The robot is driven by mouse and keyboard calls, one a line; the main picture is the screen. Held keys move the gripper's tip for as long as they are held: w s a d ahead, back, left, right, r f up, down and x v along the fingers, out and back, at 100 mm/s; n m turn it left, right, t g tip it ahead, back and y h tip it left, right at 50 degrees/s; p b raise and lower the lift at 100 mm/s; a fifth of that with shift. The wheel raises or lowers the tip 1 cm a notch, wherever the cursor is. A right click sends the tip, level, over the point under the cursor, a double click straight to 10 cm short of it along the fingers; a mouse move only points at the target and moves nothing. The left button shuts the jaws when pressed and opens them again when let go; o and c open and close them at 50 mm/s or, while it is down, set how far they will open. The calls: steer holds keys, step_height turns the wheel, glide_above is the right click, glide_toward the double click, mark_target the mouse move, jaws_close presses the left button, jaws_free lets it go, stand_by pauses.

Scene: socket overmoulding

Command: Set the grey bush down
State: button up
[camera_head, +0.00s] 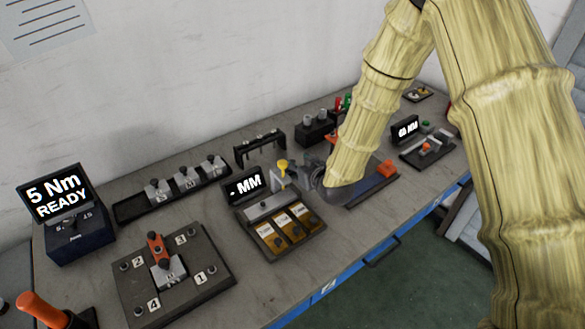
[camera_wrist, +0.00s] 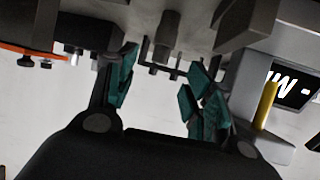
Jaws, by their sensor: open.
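My gripper (camera_head: 293,176) reaches over the bench beside the measuring station with the "MM" display. In the wrist view its two teal-padded fingers (camera_wrist: 158,88) are spread apart, with nothing gripped between the pads. A grey stepped cylinder (camera_wrist: 168,32), which may be the grey bush, shows beyond the fingertips, between them in the picture. It looks apart from both pads. In the head view I cannot pick out the bush, as my gripper and arm cover that spot.
The measuring station (camera_head: 278,222) has a yellow-topped part (camera_head: 282,165) close to my gripper. A black rack (camera_head: 258,146) and a block with grey cylinders (camera_head: 314,128) stand behind. A numbered plate (camera_head: 200,265) lies front left.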

mark_target(293, 162)
steer(key=shift+p+x, duration=0.75)
steer(key=shift+x, duration=1.5)
steer(key=shift+d, duration=0.1)
jaws_close()
